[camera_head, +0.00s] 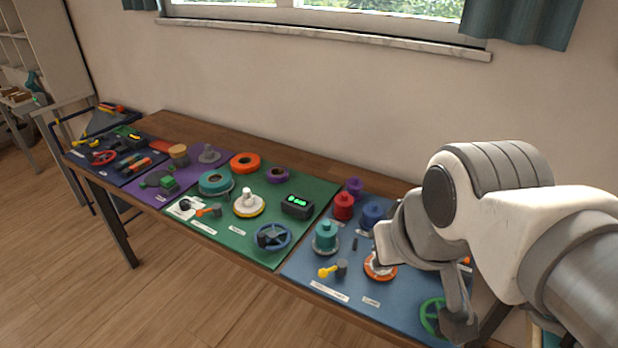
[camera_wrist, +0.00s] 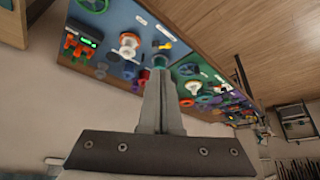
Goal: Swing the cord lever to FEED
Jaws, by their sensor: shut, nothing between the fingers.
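Two small levers show, and the labels are too small to read, so I cannot tell which is the cord lever. A yellow-knobbed lever (camera_head: 332,270) on a dark pivot sits at the front of the blue mat (camera_head: 310,262); its yellow knob also shows in the wrist view (camera_wrist: 165,46). An orange lever (camera_head: 208,211) lies at the front left of the green mat (camera_head: 262,253). My gripper (camera_wrist: 160,72) is shut and empty, with its fingers held together. In the head view my arm hangs over the right part of the blue mat, and its end is apart from both levers.
Near the yellow lever stand a teal spool (camera_head: 325,238), an orange-rimmed disc (camera_head: 379,268) and a green handwheel (camera_head: 433,316). A red spool (camera_head: 343,206) and blue spool (camera_head: 372,214) stand behind. A blue handwheel (camera_head: 273,237) and green-lit box (camera_head: 297,205) are on the green mat.

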